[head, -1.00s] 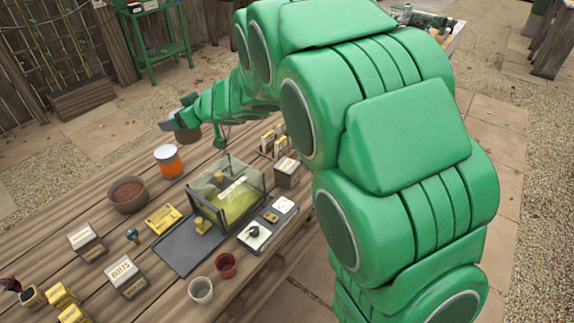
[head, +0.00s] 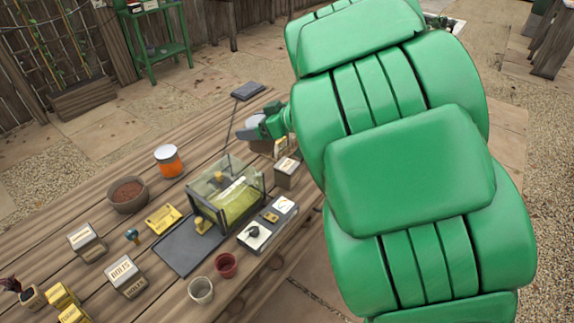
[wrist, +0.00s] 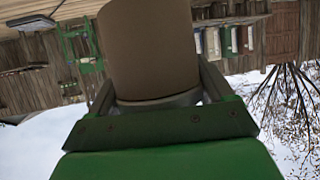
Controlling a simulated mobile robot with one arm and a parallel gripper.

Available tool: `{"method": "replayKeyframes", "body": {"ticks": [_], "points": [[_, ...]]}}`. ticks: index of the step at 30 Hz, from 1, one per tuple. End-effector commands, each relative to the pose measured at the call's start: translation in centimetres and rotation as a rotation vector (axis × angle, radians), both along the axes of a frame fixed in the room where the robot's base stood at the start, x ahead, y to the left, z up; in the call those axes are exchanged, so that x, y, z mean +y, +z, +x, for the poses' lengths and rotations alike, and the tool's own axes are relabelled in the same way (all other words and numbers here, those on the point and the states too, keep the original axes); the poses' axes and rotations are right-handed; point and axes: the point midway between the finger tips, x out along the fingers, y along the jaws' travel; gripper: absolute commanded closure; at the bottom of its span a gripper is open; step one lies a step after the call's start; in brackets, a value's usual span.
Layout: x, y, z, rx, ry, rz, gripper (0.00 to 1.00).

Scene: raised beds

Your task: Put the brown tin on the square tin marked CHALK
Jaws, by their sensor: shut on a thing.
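The brown tin (wrist: 148,45) fills the upper middle of the wrist view, between the two fingers of my gripper (wrist: 155,95). My gripper is shut on it. In the head view my gripper (head: 258,132) is at the far right part of the table, partly hidden by my arm. The held tin barely shows there, and its height above the table is unclear. A square tin (head: 286,172) stands just below and right of the gripper. Another square tin (head: 86,240) stands at the left. I cannot read CHALK on either.
A tin marked BOLTS (head: 124,276), a bowl (head: 127,194), an orange-banded jar (head: 168,161) and two cups are nearby.

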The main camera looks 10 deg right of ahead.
Motion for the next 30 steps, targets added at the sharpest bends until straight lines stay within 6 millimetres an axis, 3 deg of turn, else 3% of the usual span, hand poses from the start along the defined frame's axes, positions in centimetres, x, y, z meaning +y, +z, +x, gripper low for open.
{"method": "replayKeyframes", "body": {"ticks": [1, 9, 18, 23, 30], "points": [[-1.3, -0.1, -0.5, -0.001, -0.009, 0.000, 0.72], [-6.3, -1.0, -4.1, -0.001, -0.020, 0.000, 0.72], [-8.9, -1.6, -6.4, -0.001, -0.030, 0.000, 0.72], [-8.9, -2.0, -5.9, -0.003, -0.027, 0.001, 0.72], [-8.7, -3.2, -3.4, 0.001, -0.027, 0.003, 0.72]]}}
